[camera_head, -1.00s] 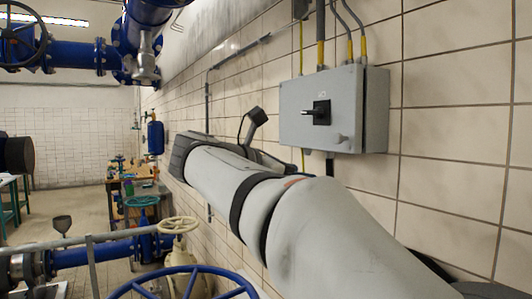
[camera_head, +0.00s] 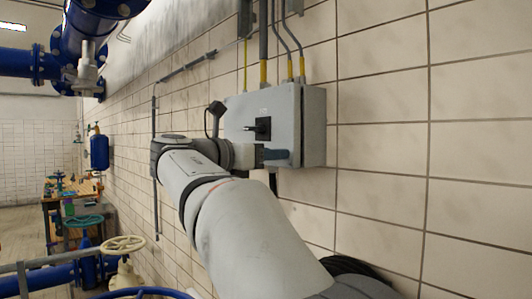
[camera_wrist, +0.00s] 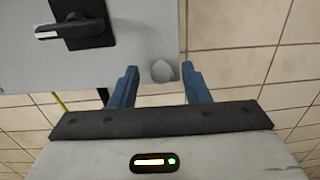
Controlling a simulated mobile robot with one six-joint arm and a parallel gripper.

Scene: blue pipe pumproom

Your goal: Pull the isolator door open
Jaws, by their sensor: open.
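The grey isolator box hangs on the tiled wall, and its door (camera_head: 238,113) looks shut; the door also fills the upper left of the wrist view (camera_wrist: 145,30). A black rotary switch (camera_head: 263,128) sits on the door and shows at the top left of the wrist view (camera_wrist: 75,25). My gripper (camera_head: 280,154) is at the door's lower right part. In the wrist view my gripper (camera_wrist: 160,67) is open, its blue fingers either side of a small grey knob (camera_wrist: 162,72) near the door's edge. Contact cannot be told. The head view hides the knob.
Conduits with yellow ends (camera_head: 289,68) enter the box from above. Bare tiled wall (camera_head: 385,110) lies right of the box. Blue pipes (camera_head: 90,35), a cream handwheel (camera_head: 123,246) and a workbench (camera_head: 55,200) stand to the left.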

